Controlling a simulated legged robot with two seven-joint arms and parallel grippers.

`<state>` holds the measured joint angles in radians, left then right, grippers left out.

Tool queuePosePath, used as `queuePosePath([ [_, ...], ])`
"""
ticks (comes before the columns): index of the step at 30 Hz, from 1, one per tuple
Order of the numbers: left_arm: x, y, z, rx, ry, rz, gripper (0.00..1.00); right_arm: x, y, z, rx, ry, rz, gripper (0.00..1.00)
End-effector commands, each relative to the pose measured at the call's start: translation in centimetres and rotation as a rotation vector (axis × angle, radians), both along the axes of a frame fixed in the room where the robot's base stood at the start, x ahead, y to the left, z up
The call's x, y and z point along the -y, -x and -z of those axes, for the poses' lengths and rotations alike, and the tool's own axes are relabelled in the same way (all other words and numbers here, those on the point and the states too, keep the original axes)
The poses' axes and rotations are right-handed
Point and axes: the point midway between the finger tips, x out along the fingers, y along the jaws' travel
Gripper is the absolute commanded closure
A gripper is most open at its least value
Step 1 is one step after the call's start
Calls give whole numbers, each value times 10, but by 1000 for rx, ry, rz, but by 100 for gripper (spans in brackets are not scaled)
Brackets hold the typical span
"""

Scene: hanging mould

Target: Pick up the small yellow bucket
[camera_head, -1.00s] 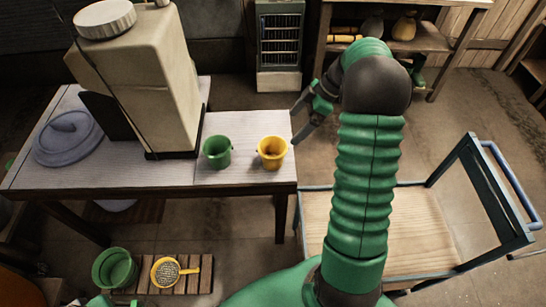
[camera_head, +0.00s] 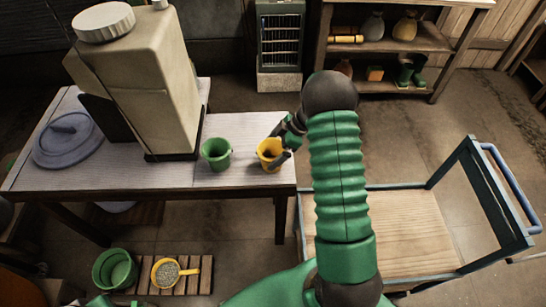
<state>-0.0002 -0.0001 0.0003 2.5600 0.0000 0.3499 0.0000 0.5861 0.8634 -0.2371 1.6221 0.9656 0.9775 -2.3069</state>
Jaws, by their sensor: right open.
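The small yellow bucket (camera_head: 266,146) stands upright near the right end of the table. My right gripper (camera_head: 277,147) is open at the bucket's right side, with its dark fingers over and beside the rim. One finger overlaps the bucket's right part in the picture, so I cannot tell whether it touches. A small green bucket (camera_head: 216,155) stands on the table just left of the yellow one. My left gripper is not in view.
A large beige container (camera_head: 140,80) and a blue-grey lid (camera_head: 68,140) occupy the table (camera_head: 110,172). A wooden-bed cart (camera_head: 400,235) stands to the right. Below the table, a larger green bucket (camera_head: 115,270) and a yellow sieve (camera_head: 168,272) rest by wooden slats.

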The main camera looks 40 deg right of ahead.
Motion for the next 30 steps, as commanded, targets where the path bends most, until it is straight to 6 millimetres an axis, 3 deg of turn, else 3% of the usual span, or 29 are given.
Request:
queuePosePath([
  [7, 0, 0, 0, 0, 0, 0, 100, -2, -1, 2, 1, 2, 0, 0],
  [22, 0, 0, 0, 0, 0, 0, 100, 0, -1, 3, -1, 0, 1, 65],
  [30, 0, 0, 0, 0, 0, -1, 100, 0, -1, 2, -1, 0, 1, 65],
])
